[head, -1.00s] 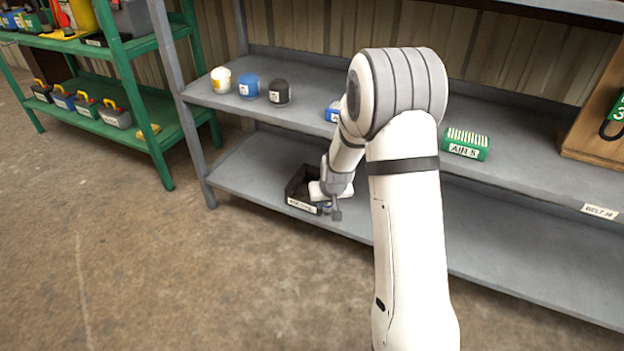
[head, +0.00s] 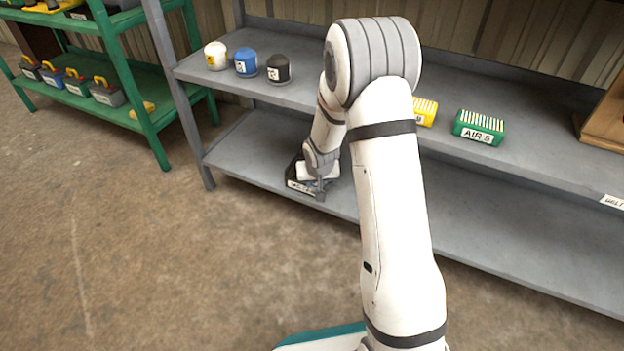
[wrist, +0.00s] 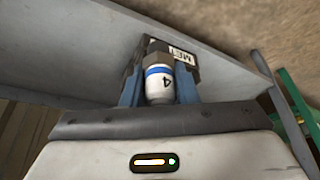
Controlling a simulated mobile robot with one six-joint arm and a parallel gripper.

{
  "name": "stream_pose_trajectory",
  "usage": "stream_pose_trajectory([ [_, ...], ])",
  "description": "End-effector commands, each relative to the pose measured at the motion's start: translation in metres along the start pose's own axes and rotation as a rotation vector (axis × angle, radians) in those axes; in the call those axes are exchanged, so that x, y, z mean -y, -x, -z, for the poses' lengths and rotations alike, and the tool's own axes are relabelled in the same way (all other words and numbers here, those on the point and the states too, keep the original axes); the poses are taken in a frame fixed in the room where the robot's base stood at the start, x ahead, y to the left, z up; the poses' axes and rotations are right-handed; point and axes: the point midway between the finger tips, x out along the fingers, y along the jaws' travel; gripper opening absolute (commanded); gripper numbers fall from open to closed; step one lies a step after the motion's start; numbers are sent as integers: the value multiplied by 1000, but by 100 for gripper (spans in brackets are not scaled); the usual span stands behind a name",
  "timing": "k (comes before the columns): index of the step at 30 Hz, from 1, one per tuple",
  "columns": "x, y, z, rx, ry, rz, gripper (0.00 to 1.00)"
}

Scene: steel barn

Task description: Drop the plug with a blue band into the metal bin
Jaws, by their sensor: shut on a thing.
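The plug with a blue band (wrist: 158,85) is white with a dark "4" on it. My gripper (wrist: 160,78) is shut on it, with one finger on each side. The metal bin is a small black box with a white label (head: 301,187) on the lower grey shelf. In the wrist view its label, partly reading "MET" (wrist: 183,56), shows just beyond the plug. In the head view my gripper (head: 319,188) is at the bin and covers much of it. The plug is hidden there, and its exact height over the bin cannot be told.
The grey upper shelf (head: 520,100) lies above the bin and holds white, blue (head: 246,65) and black domed items, a yellow block and a green block (head: 479,127). A green rack (head: 130,110) stands at left. The lower shelf right of my arm is clear.

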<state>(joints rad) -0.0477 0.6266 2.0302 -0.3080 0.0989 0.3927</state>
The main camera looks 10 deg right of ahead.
Motion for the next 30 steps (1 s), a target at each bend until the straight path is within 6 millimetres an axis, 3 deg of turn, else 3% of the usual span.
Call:
stream_pose_trajectory([
  [22,79,-74,-44,0,-84,-29,0],
  [30,77,-83,-36,-3,-100,-33,0],
])
